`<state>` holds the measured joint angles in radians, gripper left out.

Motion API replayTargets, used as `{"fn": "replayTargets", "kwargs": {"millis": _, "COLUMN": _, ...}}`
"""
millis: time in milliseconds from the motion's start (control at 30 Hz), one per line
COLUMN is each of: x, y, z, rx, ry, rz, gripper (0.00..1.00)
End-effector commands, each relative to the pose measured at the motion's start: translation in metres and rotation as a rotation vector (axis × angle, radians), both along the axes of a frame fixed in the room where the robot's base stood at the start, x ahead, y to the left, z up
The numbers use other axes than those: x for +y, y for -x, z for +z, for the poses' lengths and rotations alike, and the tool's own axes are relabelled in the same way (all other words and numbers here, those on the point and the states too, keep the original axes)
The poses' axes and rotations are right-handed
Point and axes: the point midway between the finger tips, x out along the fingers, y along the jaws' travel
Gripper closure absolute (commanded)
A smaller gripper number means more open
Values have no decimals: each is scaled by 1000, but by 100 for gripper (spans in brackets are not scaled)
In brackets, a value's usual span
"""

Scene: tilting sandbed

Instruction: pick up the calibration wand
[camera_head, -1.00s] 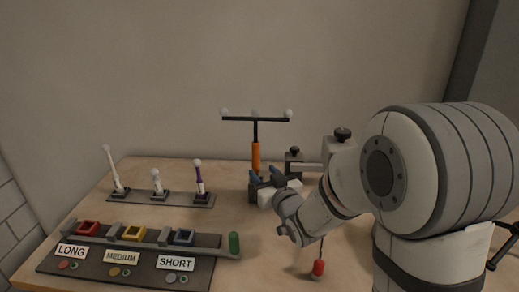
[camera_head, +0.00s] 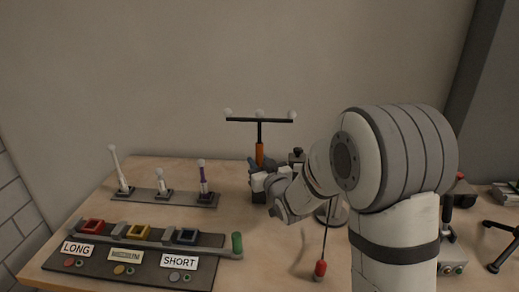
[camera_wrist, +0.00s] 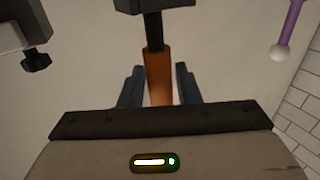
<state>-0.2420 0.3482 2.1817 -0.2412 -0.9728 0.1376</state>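The calibration wand (camera_head: 259,152) stands upright at the back of the table, with an orange handle, a black crossbar and pale balls on top. My gripper (camera_head: 262,164) is at the lower part of the handle and hides its foot. In the wrist view the orange handle (camera_wrist: 159,75) lies between the two dark fingers of my gripper (camera_wrist: 159,85), with narrow gaps at the sides. The fingers look open. Whether either one touches the handle is hard to tell.
A dark rack (camera_head: 165,197) with three small wands stands to the left. In front is a board (camera_head: 145,275) with LONG, MEDIUM and SHORT labels and coloured sockets. A black-knobbed device (camera_head: 297,154) stands right of the wand.

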Motion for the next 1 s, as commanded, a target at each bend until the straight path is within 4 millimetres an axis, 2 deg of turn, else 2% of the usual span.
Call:
{"fn": "replayTargets", "kwargs": {"millis": 33, "x": 0, "y": 0, "z": 0, "rx": 0, "ry": 0, "rz": 0, "gripper": 74}}
{"fn": "replayTargets", "kwargs": {"millis": 300, "x": -1, "y": 0, "z": 0, "rx": 0, "ry": 0, "rz": -1, "gripper": 96}}
{"fn": "replayTargets", "kwargs": {"millis": 567, "x": -1, "y": 0, "z": 3, "rx": -2, "ry": 0, "rz": -1, "gripper": 97}}
{"fn": "replayTargets", "kwargs": {"millis": 667, "x": -1, "y": 0, "z": 15, "rx": -6, "ry": -1, "rz": -1, "gripper": 97}}
{"fn": "replayTargets", "kwargs": {"millis": 1000, "x": -1, "y": 0, "z": 81, "rx": -5, "ry": -1, "rz": -2, "gripper": 97}}
